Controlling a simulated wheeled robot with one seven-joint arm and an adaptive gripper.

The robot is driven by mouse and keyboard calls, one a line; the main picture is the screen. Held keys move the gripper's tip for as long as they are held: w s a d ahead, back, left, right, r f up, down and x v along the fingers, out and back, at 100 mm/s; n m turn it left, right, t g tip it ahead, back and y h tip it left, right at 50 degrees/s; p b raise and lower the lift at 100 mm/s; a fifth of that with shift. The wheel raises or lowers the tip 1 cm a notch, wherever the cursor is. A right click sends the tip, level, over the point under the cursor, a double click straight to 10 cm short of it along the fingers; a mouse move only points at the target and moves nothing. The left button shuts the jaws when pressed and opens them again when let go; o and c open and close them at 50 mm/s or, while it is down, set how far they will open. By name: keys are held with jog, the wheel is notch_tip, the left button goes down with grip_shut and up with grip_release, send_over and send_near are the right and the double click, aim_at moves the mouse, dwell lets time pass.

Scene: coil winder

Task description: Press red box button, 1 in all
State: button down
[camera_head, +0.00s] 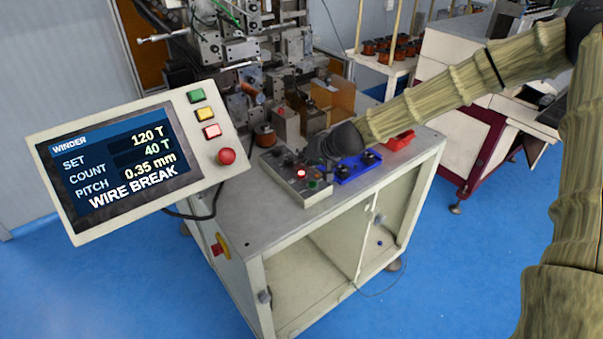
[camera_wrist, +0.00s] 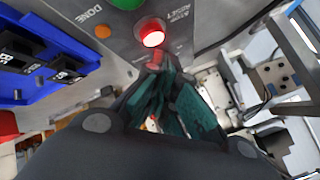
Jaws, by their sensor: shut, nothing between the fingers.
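The red box button (camera_head: 301,174) glows on top of a grey control box (camera_head: 287,192) on the machine's table. In the wrist view the lit red button (camera_wrist: 152,34) is at the top middle, beside partly readable lettering. My gripper (camera_head: 318,160) is dark and reaches in from the right, low over the back of the control box. In the wrist view its fingers (camera_wrist: 157,62) are together and empty, with their tips just below the red button in the picture. I cannot tell whether they touch the box. A green button (camera_wrist: 127,4) and an orange one (camera_wrist: 103,31) are also on the box.
A blue tray (camera_head: 356,167) with black parts stands right of the control box, and a red tray (camera_head: 399,141) is beyond it. Winder machinery (camera_head: 265,80) rises behind. A tilted screen panel (camera_head: 237,128) at left reads WIRE BREAK and carries its own red buttons.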

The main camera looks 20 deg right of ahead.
aim_at(304, 172)
jog(key=shift+f, duration=0.2)
jog(key=shift+f+b, duration=0.25)
jog(key=shift+b, duration=0.1)
jog(key=shift+f+b, duration=0.35)
jog(key=shift+f, duration=0.05)
dwell(1.0)
jog(key=shift+r, duration=0.15)
jog(key=shift+r+p, duration=0.65)
jog(key=shift+r, duration=0.05)
jog(key=shift+r, duration=0.1)
jog(key=shift+r+p, duration=1.95)
jog(key=shift+r, duration=0.5)
